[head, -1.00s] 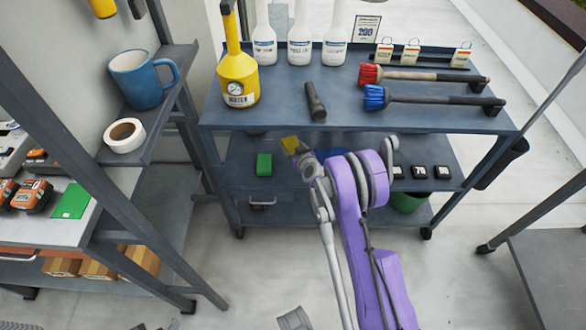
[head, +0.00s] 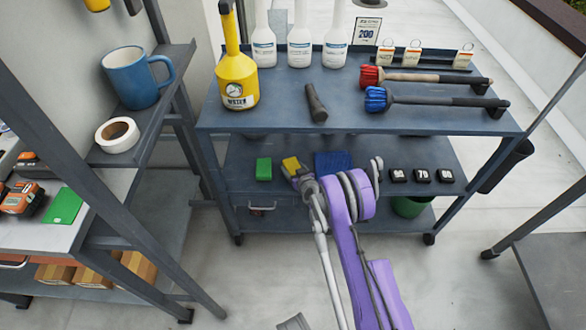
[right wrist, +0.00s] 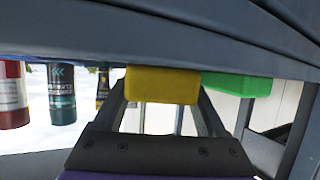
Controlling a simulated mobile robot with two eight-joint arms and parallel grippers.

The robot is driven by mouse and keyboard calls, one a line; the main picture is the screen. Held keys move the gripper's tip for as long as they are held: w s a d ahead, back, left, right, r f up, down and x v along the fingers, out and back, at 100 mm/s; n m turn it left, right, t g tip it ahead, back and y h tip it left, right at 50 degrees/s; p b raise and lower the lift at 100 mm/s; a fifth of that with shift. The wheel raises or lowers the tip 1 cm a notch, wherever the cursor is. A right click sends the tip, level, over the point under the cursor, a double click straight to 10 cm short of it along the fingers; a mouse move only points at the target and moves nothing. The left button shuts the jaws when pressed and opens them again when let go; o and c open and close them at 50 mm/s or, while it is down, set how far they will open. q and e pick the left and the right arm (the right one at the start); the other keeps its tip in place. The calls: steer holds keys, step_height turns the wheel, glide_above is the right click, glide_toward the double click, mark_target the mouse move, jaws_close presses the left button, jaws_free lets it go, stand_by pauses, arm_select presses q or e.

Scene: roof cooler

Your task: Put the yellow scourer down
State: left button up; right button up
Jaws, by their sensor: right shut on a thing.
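The yellow scourer (head: 291,165) is at the middle shelf of the grey cart, just right of a green scourer (head: 263,169). My right gripper (head: 295,170) is shut on it. In the right wrist view, which looks upside down, the yellow scourer (right wrist: 162,85) sits between my right gripper's fingers (right wrist: 162,104). Its edge meets the shelf (right wrist: 60,55) or is very close to it; I cannot tell which. The green scourer (right wrist: 237,85) is close beside it. My left gripper is not in view.
A blue mat (head: 333,161) and several black labelled blocks (head: 421,175) are on the same shelf, to the right. The cart's top shelf (head: 240,122) overhangs it, holding bottles and brushes. A rack with a blue mug (head: 130,78) stands at left.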

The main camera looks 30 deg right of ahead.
steer(key=shift+f, duration=0.15)
steer(key=o, duration=1.4)
